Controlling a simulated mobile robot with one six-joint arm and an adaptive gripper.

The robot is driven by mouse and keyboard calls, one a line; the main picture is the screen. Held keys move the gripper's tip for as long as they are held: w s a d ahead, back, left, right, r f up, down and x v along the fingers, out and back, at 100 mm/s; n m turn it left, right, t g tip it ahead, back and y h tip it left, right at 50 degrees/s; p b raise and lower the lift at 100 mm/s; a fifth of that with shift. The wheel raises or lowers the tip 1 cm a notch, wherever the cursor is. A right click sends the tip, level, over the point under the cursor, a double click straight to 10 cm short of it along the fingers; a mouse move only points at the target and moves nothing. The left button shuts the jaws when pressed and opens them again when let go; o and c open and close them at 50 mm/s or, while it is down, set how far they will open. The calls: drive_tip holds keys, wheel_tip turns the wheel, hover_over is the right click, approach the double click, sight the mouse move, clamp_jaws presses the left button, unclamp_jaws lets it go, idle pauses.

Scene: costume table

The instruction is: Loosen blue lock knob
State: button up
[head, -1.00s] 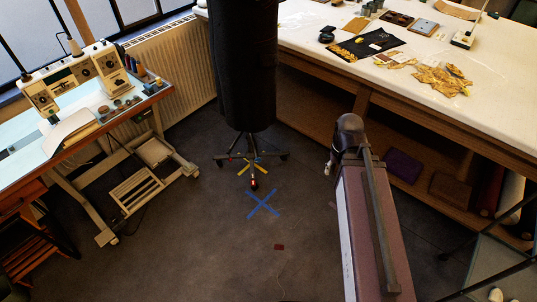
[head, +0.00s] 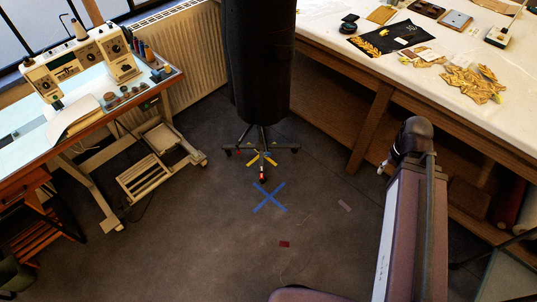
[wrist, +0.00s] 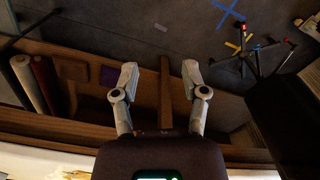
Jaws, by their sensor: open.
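A black dress form (head: 258,65) stands upright on a wheeled metal stand (head: 262,148) in the head view. In the wrist view the stand (wrist: 262,62) is at the upper right, beside the dark body of the form. A tiny blue spot shows near its top, too small to tell whether it is the blue lock knob. My gripper (wrist: 160,72) is open and empty, well apart from the stand. In the head view my gripper is mostly hidden behind my arm at the right.
A blue tape cross (head: 269,197) marks the floor before the stand. A long table (head: 350,45) with fabric and gold trim stands at the right, with a shelf below. The floor between is mostly clear.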

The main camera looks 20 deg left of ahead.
drive_tip(key=shift+d, duration=0.1)
drive_tip(key=o, duration=0.5)
drive_tip(key=shift+d+f, duration=0.1)
drive_tip(key=shift+c, duration=0.2)
drive_tip(key=w+a+f+n+t+b, duration=0.1)
drive_tip(key=w+a+f+n+b, duration=0.2)
drive_tip(key=w+a+f+b, duration=0.85)
drive_tip(key=w+a+f+n+t+b, duration=0.2)
drive_tip(key=w+a+f+b, duration=0.7)
drive_tip(key=f+b, duration=0.45)
drive_tip(key=w+a+f+n+b, duration=0.1)
drive_tip(key=w+a+f+b, duration=0.1)
drive_tip(key=a+f+b, duration=0.4)
drive_tip(key=w+a+f+n+y+b, duration=0.1)
drive_tip(key=a+f+b, duration=0.5)
drive_tip(key=a, duration=0.6)
drive_tip(key=w+a+f+n+t+y+b, duration=0.1)
drive_tip(key=w+a+f+n+b, duration=0.2)
drive_tip(key=a, duration=0.7)
drive_tip(key=shift+f+b, duration=1.4)
drive_tip(key=shift+b, duration=0.9)
drive_tip(key=shift+a+f, duration=0.1)
